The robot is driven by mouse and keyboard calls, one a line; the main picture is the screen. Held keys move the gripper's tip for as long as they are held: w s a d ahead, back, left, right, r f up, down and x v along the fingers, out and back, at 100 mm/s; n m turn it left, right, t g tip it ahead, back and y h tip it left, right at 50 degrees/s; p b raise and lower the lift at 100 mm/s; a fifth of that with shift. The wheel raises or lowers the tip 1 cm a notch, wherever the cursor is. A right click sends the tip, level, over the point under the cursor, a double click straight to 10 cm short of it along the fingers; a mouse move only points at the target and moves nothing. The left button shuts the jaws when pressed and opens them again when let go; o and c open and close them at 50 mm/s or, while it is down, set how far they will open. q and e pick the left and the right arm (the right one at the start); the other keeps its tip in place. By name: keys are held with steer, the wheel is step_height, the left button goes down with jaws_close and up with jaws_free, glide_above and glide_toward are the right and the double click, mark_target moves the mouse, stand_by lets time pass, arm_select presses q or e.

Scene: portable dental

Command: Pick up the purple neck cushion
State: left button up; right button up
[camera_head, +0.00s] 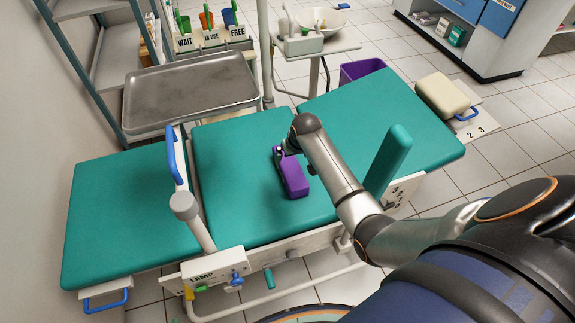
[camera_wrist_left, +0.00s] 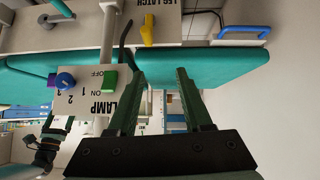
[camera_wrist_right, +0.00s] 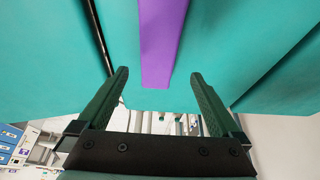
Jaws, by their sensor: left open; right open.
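The purple neck cushion (camera_head: 294,179) is a small block lying on the middle part of the teal dental couch (camera_head: 230,200). My right gripper (camera_head: 284,151) is at its far end, and the wrist partly hides that spot. In the right wrist view the cushion (camera_wrist_right: 162,40) runs as a purple strip between and beyond the open fingers of the right gripper (camera_wrist_right: 158,73), with clear gaps at both sides. I see no contact. My left gripper (camera_wrist_left: 160,71) is open and empty, below the couch edge near the lamp switch panel (camera_wrist_left: 90,90). It is not seen in the head view.
A teal upright pad (camera_head: 388,160) stands on the couch's near edge. A post with a blue handle (camera_head: 175,155) rises at the left. A metal tray (camera_head: 190,90) sits behind the couch. A purple bin (camera_head: 361,70) and a cream cushion (camera_head: 442,94) are farther back.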

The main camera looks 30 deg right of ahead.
mark_target(290, 165)
steer(key=b+x, duration=0.1)
steer(key=x, duration=0.2)
steer(key=shift+w+f, duration=0.25)
steer(key=shift+f, duration=0.45)
steer(key=b+x, duration=0.2)
steer(key=x, duration=0.2)
steer(key=shift+d+f+b, duration=0.2)
steer(key=shift+f+b, duration=0.05)
steer(key=shift+b, duration=0.1)
steer(key=shift+f, duration=0.15)
steer(key=c, duration=1.3)
arm_select(q)
steer(key=shift+w+d+f+h, duration=0.15)
steer(key=shift+w+d+f, duration=0.05)
steer(key=shift+d+f, duration=0.4)
steer(key=shift+w+d+f+h, duration=0.15)
steer(key=shift+d+f, duration=0.3)
steer(key=shift+f, duration=0.1)
arm_select(e)
steer(key=shift+o, duration=0.2)
